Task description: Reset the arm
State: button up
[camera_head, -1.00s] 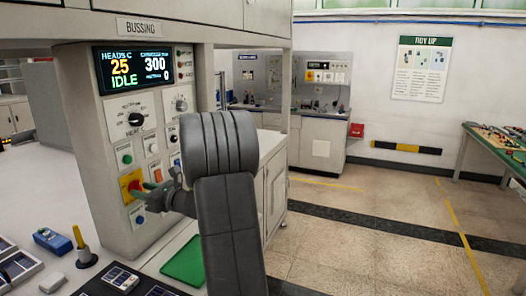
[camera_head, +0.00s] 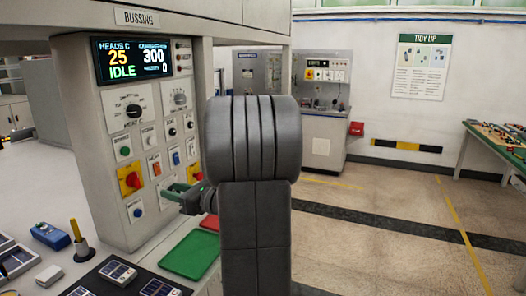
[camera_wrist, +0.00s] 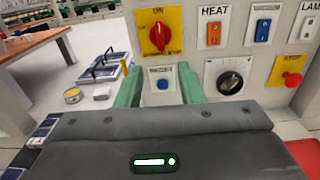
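My gripper (camera_head: 178,191) is in front of the lower right of the grey control panel (camera_head: 116,222), apart from it. In the wrist view its two green fingers (camera_wrist: 160,88) are spread with nothing between them; a blue button (camera_wrist: 162,85) shows behind the gap. My dark grey arm stands in the middle of the head view and hides part of the bench and cabinet behind it. The panel's red and yellow rotary switch (camera_head: 130,180) is left of the fingers. The panel display (camera_head: 133,62) reads 25, IDLE, 300 and 0.
A green mat (camera_head: 188,254) and a red mat (camera_head: 210,222) lie on the bench below the gripper. A blue meter (camera_head: 50,236), a yellow-handled tool (camera_head: 76,235) and dark trays with small modules are at lower left. Open floor (camera_head: 400,240) lies to the right.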

aim_at(139, 182)
jog(key=p+x, duration=0.2)
jog(key=x, duration=1)
jog(key=shift+a+p, duration=0.15)
jog(key=shift+p, duration=0.15)
jog(key=shift+w+a+f+b, duration=0.2)
jog(key=shift+a+b, duration=0.1)
jog(key=shift+b, duration=0.05)
jog(key=n+b, duration=0.1)
jog(key=n, duration=0.2)
jog(key=shift+s+d+b, duration=0.1)
jog(key=shift+d+b, duration=0.05)
jog(key=shift+b, duration=0.15)
jog(key=n+b, duration=0.1)
jog(key=n, duration=0.2)
jog(key=shift+n, duration=0.4)
jog(key=shift+r+n+b, duration=0.15)
jog(key=shift+n+b, duration=0.2)
jog(key=shift+n, duration=1.15)
